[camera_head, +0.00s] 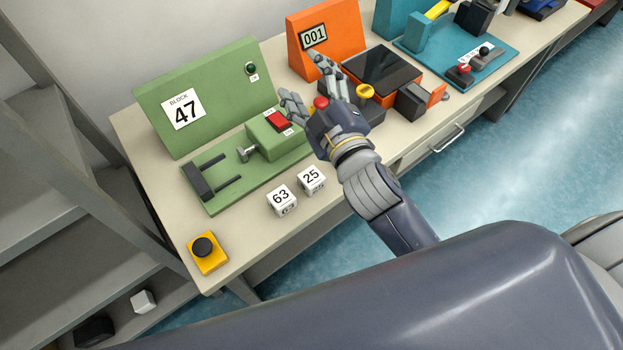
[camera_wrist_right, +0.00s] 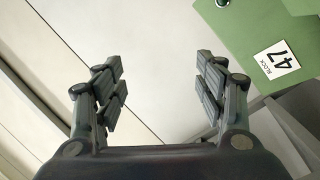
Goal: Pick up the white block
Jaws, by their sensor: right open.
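Two white numbered blocks stand side by side on the table, in front of the green fixture: block 63 (camera_head: 282,200) on the left and block 25 (camera_head: 312,179) on the right. Another small white block (camera_head: 143,301) lies low on the grey shelf at the lower left; no number shows on it. My right gripper (camera_head: 301,79) is open above the table, over the right part of the green fixture, beyond the numbered blocks and apart from them. In the right wrist view the open fingers (camera_wrist_right: 158,85) have nothing between them. My left gripper is not in view.
The green fixture (camera_head: 213,97) carries a "BLOCK 47" sign, also in the right wrist view (camera_wrist_right: 234,38). A yellow box with a black button (camera_head: 207,253) stands at the near-left table corner. An orange device (camera_head: 325,36) and a teal device (camera_head: 470,55) stand farther right.

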